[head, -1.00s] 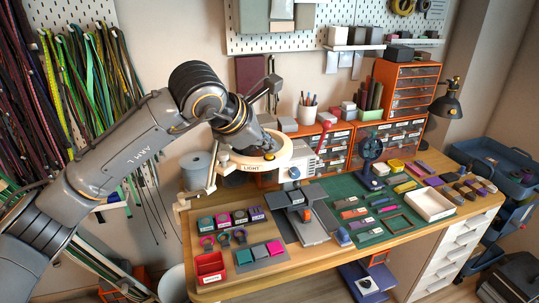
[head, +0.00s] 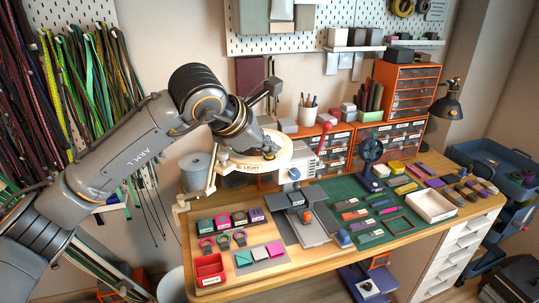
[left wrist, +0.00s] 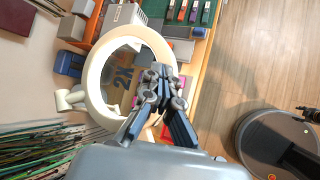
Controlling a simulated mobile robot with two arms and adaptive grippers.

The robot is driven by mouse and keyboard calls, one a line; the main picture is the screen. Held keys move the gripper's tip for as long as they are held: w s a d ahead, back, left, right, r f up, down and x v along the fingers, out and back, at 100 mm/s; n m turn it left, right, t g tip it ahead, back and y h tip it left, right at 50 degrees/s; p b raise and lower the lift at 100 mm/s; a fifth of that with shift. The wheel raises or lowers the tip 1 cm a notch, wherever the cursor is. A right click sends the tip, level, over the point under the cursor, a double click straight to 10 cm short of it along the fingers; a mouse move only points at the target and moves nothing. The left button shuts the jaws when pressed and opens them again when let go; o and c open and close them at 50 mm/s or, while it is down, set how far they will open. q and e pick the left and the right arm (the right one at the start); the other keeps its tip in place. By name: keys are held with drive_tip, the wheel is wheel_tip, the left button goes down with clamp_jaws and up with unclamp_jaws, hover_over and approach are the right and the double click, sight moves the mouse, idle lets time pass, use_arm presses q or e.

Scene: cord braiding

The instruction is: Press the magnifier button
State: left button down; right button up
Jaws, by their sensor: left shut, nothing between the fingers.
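The magnifier (head: 290,150) is a white ring on a jointed white arm, marked LIGHT on its near rim, held above the left half of the workbench. In the left wrist view its white ring (left wrist: 97,68) surrounds a lens with 2X lettering showing. My left gripper (head: 267,151) is shut and empty, pointing down at the ring's rim. In the left wrist view its closed fingertips (left wrist: 163,78) overlap the rim's right side. A small yellow-orange spot shows at the fingertips in the head view. The button cannot be made out clearly, and contact is unclear. My right gripper is out of view.
The workbench (head: 350,250) holds a grey stand (head: 308,228), a red tray (head: 208,268), a green mat with small parts, and a white tray (head: 432,206). Orange drawer units (head: 408,90) stand behind. Colourful cords (head: 75,90) hang at the left.

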sight(267, 159)
use_arm(q)
drive_tip(key=shift+r, duration=0.8)
drive_tip(key=shift+r+p, duration=1.5)
drive_tip(key=shift+r, duration=1)
drive_tip(key=shift+f, duration=0.1)
